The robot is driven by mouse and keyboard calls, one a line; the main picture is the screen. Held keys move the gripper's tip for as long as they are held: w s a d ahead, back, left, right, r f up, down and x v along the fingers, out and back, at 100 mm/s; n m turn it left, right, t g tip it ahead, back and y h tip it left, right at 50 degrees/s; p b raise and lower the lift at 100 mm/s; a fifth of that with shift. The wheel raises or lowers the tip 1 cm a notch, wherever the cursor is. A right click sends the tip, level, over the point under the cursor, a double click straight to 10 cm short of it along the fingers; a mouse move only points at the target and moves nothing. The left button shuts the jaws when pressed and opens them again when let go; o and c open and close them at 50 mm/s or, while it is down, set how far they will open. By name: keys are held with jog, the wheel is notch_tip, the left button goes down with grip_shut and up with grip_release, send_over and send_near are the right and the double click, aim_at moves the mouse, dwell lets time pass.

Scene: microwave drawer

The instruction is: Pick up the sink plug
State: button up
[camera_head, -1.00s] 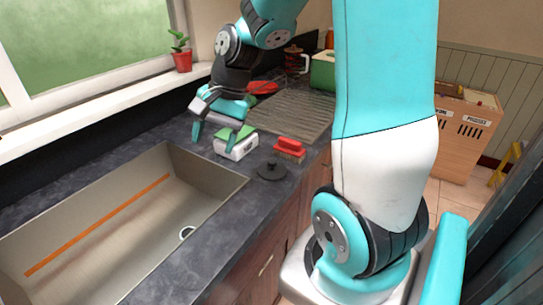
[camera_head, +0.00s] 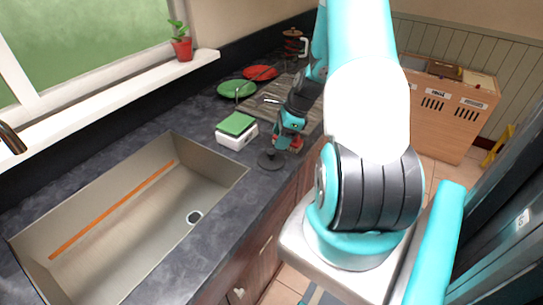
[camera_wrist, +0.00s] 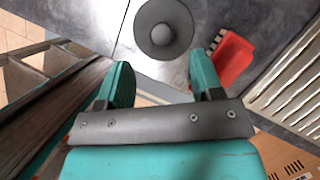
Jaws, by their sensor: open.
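The sink plug (camera_head: 271,160) is a dark round disc with a knob on top. It lies flat on the dark worktop between the sink (camera_head: 206,213) and the front edge. My gripper (camera_head: 284,142) is just above and beside the plug in the head view. In the wrist view my gripper (camera_wrist: 163,80) has its teal fingers apart with nothing between them. The plug is beyond the fingertips, roughly in line with the gap.
A red block (camera_wrist: 233,60) lies close to the right finger. A white box with a green top (camera_head: 236,131) stands left of my gripper. Green (camera_head: 236,89) and red (camera_head: 260,72) plates and a ribbed drainer lie behind.

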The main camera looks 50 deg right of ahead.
aim_at(272, 152)
jog(key=shift+p+x, duration=1.5)
jog(key=shift+x, duration=2.2)
jog(key=shift+w+d, duration=0.1)
jog(key=c, duration=1)
jog(key=shift+r, duration=0.1)
